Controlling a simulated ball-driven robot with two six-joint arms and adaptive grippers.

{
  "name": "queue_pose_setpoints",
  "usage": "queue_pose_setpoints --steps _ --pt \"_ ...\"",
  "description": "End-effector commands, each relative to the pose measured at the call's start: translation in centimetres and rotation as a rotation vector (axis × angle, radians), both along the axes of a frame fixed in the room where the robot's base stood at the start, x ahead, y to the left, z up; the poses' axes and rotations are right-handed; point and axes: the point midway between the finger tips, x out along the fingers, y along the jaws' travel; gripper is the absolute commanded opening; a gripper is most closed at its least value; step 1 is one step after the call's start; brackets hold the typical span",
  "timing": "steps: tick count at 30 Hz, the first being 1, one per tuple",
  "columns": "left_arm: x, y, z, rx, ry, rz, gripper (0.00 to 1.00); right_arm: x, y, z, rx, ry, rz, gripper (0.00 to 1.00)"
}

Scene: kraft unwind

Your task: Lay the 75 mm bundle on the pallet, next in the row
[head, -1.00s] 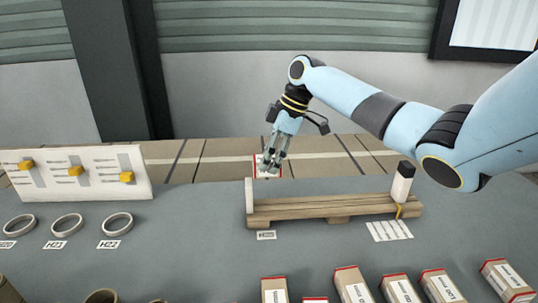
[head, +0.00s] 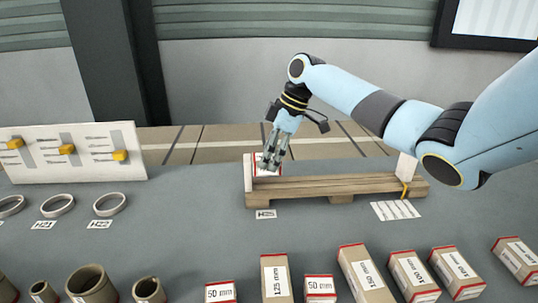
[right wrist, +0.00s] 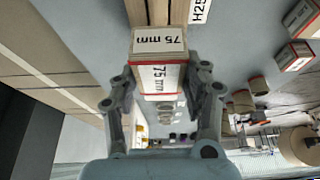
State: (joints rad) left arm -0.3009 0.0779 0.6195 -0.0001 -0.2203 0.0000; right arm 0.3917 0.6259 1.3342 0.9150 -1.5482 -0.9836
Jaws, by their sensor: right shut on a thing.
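My right gripper (head: 272,165) is shut on the 75 mm bundle (head: 263,157), a kraft-brown block with red edges and white labels. In the right wrist view the bundle (right wrist: 160,62) sits between the two fingers, its 75 mm labels readable. It is at the left end of the wooden pallet (head: 335,187), close to the white end board (head: 249,180). I cannot tell whether it touches the pallet boards. No other bundle shows on the pallet. My left gripper is not in view.
Several labelled bundles stand in front, among them a 125 mm bundle (head: 276,280) and a 50 mm bundle (head: 319,288). A white post (head: 406,168) stands at the pallet's right end. Rings (head: 110,204) and brown tubes (head: 90,285) are at left. A slider panel (head: 75,155) stands behind them.

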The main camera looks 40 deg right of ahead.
Motion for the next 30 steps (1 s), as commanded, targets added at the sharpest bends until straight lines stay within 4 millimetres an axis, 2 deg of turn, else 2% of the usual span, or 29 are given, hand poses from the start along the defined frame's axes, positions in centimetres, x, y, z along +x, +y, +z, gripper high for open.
queue_pose_setpoints --steps 8,24,30 --pt "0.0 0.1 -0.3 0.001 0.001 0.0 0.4 0.0 0.0 -0.5 0.0 0.0 -0.001 0.14" --pt "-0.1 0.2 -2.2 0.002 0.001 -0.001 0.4 0.0 0.0 -4.1 0.002 0.0 -0.001 0.14" --pt "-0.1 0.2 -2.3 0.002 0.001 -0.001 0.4 0.0 -0.1 -4.6 0.001 -0.002 -0.001 0.14"
